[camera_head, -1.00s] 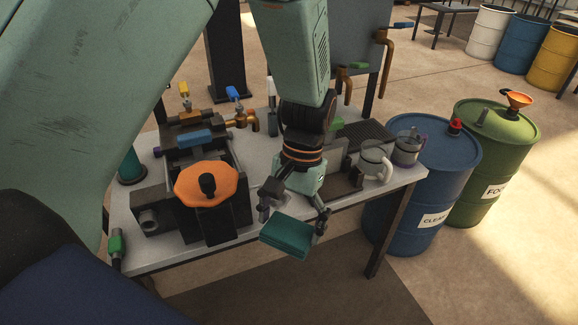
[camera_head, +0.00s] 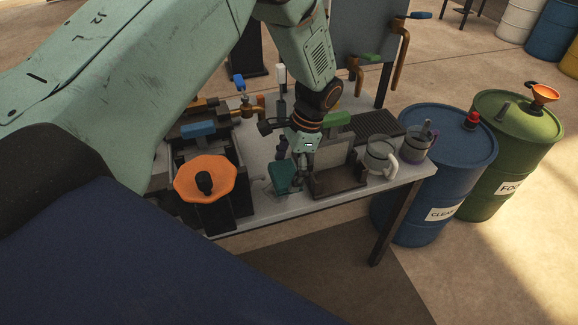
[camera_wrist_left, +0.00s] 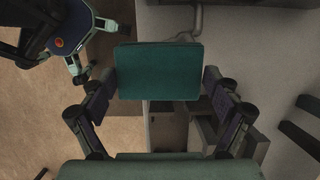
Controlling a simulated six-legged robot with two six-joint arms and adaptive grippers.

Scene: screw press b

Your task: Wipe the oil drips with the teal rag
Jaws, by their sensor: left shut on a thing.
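The teal rag (camera_head: 284,176) is a folded pad low at the bench top, between the orange-wheeled press and the dark stand. I cannot tell whether it touches the bench. My left gripper (camera_head: 298,170) points down and is shut on the rag. The left wrist view shows the rag (camera_wrist_left: 158,70) as a flat block between the two finger pads. Oil drips cannot be made out; the rag and gripper cover part of the bench there. My right gripper is not in view.
The orange handwheel (camera_head: 205,179) stands left of the rag. The dark stand (camera_head: 340,181) is close on its right, with two mugs (camera_head: 381,155) beyond. A blue drum (camera_head: 432,170) and green drum (camera_head: 515,135) stand past the bench's right end.

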